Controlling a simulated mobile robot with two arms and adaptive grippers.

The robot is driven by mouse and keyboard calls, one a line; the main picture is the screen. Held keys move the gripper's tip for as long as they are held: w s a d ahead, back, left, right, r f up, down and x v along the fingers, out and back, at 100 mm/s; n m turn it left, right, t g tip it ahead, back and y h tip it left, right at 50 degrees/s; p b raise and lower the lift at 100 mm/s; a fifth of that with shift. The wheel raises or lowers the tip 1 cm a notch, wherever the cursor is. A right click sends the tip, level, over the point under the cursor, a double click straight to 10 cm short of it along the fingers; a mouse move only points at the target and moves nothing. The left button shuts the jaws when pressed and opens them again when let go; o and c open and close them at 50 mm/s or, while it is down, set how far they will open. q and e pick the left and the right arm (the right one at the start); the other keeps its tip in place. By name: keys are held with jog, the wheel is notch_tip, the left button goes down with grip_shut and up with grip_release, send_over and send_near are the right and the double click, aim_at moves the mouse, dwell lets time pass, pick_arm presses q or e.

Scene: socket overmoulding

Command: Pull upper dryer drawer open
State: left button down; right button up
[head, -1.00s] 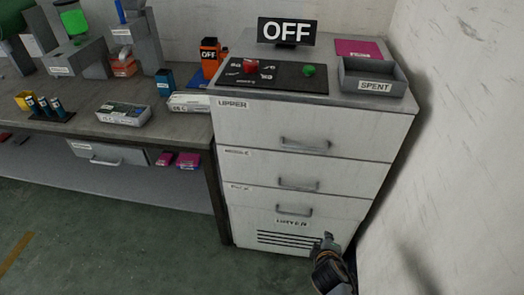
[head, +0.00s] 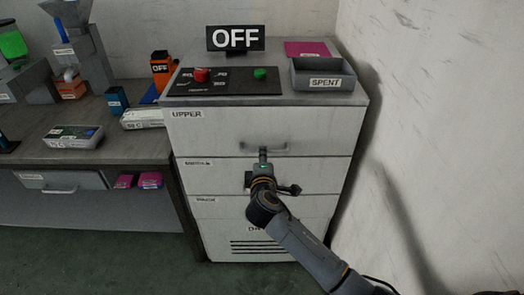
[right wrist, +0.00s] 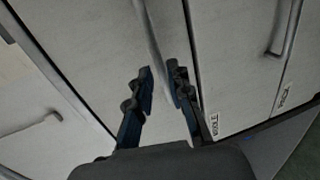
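The upper dryer drawer (head: 220,133) is shut, its front flush with the drawers below. Its grey bar handle (head: 280,149) is partly covered by my right gripper (head: 263,157), which is at the middle of the bar. In the right wrist view, my right gripper (right wrist: 161,82) has its two dark fingers apart. The handle (right wrist: 152,38) runs between them, closer to the right finger; contact cannot be told. My left gripper is not in view.
Lower drawers sit beneath, partly behind my right arm. On the dryer top (head: 345,99) are a control panel (head: 222,88), an OFF sign (head: 236,38) and a SPENT tray (head: 322,82). A wall (head: 430,140) stands close on the right. A workbench (head: 130,148) adjoins on the left.

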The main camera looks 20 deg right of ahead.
jog(key=shift+x, duration=1.95)
grip_shut()
